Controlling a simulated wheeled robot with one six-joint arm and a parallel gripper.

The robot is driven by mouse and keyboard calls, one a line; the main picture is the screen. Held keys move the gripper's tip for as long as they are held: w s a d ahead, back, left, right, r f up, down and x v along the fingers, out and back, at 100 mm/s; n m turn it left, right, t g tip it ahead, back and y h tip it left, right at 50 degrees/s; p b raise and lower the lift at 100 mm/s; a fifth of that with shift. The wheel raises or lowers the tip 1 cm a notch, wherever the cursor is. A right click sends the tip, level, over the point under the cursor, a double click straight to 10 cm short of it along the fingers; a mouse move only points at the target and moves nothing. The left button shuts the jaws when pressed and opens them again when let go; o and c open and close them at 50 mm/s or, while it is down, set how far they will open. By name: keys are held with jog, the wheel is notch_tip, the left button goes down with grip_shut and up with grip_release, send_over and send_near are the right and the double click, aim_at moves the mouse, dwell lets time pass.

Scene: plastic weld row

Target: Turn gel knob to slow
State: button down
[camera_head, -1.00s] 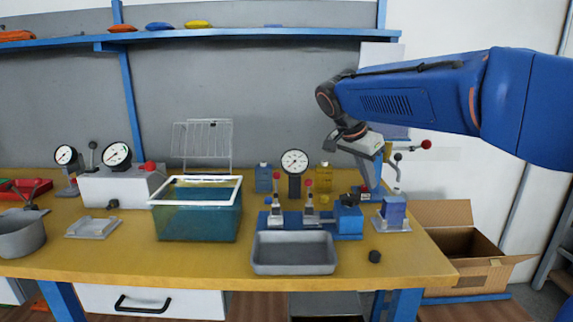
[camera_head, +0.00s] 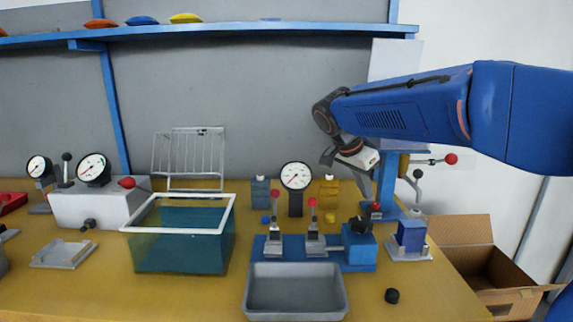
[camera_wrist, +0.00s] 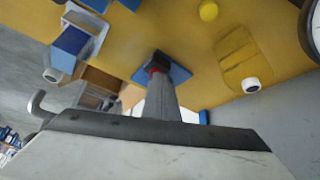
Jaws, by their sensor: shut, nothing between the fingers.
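No knob in view carries a label I can read, so I cannot tell which is the gel knob. A black knob (camera_head: 362,224) sits on the blue block at the right end of the clamp fixture (camera_head: 270,255). Another black knob (camera_head: 88,224) is on the front of the white gauge box (camera_head: 105,203). A small black round piece (camera_head: 392,296) stands at the bench's front right.
A teal tank (camera_head: 180,252) with a white rim stands left of centre. A grey tray (camera_head: 295,290) lies in front of the fixture. A dial gauge (camera_head: 296,177) and two bottles stand behind it. A blue press stand (camera_head: 388,180) is close to my gripper.

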jog(key=shift+f, duration=1.55)
jog(key=shift+d, duration=0.15)
jog(key=shift+s+d, duration=0.1)
jog(key=shift+s, duration=0.1)
jog(key=shift+s+a, duration=0.15)
jog(key=shift+a, duration=0.15)
notch_tip(320, 180, up, 6)
dwell(0.7)
